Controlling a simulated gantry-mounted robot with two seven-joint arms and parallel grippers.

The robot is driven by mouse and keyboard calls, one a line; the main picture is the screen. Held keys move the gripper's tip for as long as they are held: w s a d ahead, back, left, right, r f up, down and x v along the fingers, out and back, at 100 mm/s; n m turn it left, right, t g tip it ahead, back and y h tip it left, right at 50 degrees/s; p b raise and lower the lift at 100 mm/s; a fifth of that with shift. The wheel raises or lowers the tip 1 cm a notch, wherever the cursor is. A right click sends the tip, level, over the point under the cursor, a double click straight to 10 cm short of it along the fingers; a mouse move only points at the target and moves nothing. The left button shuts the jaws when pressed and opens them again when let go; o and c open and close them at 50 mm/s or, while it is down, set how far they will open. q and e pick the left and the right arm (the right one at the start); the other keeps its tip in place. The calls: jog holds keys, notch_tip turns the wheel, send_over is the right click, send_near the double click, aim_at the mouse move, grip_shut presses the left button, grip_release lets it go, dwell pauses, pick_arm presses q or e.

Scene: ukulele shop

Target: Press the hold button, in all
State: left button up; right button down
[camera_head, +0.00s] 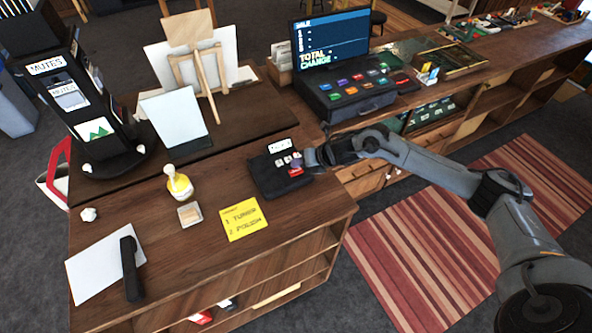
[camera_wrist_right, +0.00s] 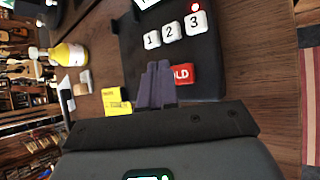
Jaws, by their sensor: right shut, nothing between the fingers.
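A black phone unit (camera_head: 268,182) sits on the wooden counter near its right edge. It has white buttons marked 1, 2 and 3 (camera_wrist_right: 194,23) and a red hold button (camera_head: 296,172). In the right wrist view the red hold button (camera_wrist_right: 183,74) is partly hidden behind my right gripper (camera_wrist_right: 158,68). My right gripper (camera_head: 296,162) is shut and empty, its purple fingertips at or just over the hold button. I cannot tell whether they touch it. A small red light (camera_wrist_right: 195,6) glows beside button 3. My left gripper is not in view.
A yellow note (camera_head: 243,219), a yellow bottle (camera_head: 179,185) and a small block (camera_head: 190,214) stand left of the phone. A cash register (camera_head: 345,95) stands behind it. A black handset-like object (camera_head: 131,268) lies on paper. The counter's front middle is clear.

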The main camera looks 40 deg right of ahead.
dwell(0.7)
jog(key=shift+f, duration=0.15)
jog(key=shift+f+b, duration=0.3)
jog(key=shift+b, duration=0.15)
